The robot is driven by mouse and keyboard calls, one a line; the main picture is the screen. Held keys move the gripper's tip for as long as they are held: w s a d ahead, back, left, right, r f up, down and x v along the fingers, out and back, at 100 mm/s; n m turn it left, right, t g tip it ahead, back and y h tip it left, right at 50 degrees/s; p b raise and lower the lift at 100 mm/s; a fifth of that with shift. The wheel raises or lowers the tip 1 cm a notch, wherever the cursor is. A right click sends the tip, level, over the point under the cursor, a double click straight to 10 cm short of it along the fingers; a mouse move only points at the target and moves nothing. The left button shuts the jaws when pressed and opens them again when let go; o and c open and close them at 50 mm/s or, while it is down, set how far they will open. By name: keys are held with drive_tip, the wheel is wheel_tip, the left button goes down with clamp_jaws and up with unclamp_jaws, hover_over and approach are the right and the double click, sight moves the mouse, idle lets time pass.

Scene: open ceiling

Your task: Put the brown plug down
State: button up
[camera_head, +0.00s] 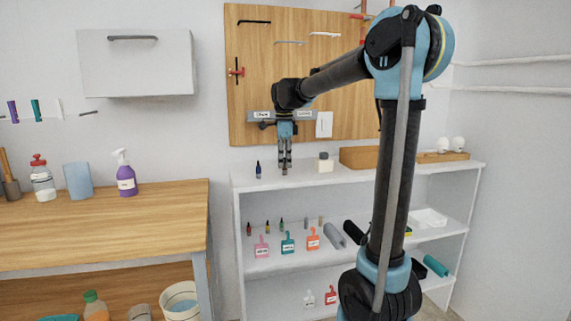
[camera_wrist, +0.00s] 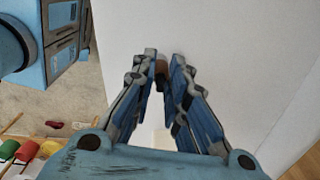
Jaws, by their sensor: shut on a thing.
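My gripper (camera_head: 285,168) points down just above the top of the white shelf unit (camera_head: 245,181) in the head view. In the wrist view my gripper (camera_wrist: 164,62) has its fingertips close together on a small brown plug (camera_wrist: 161,66), which is mostly hidden by the fingers. The white surface shows beyond it. In the head view I cannot make out the plug between the fingers, nor tell whether it touches the shelf top.
A small dark blue bottle (camera_head: 258,170) stands left of my gripper and a white jar (camera_head: 325,163) to its right. A wooden box (camera_head: 360,157) stands farther right. A wooden tool board (camera_head: 260,75) is behind. The shelf front between is clear.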

drive_tip(key=shift+f, duration=0.2)
drive_tip(key=o, duration=0.8)
wheel_tip(320, 180, up, 12)
drive_tip(key=s+d+f+n+t, duration=0.1)
drive_tip(key=s+d+f+n, duration=0.8)
drive_tip(key=s+d+f, duration=0.55)
drive_tip(key=s+d+f+n, duration=0.3)
drive_tip(key=s+f+n, duration=0.1)
drive_tip(key=s+f, duration=0.4)
drive_tip(key=s+d+f+n+t, duration=0.1)
drive_tip(key=s+d+f+n, duration=0.3)
drive_tip(key=s+f, duration=0.5)
wheel_tip(320, 180, down, 2)
drive_tip(key=shift+f, duration=0.1)
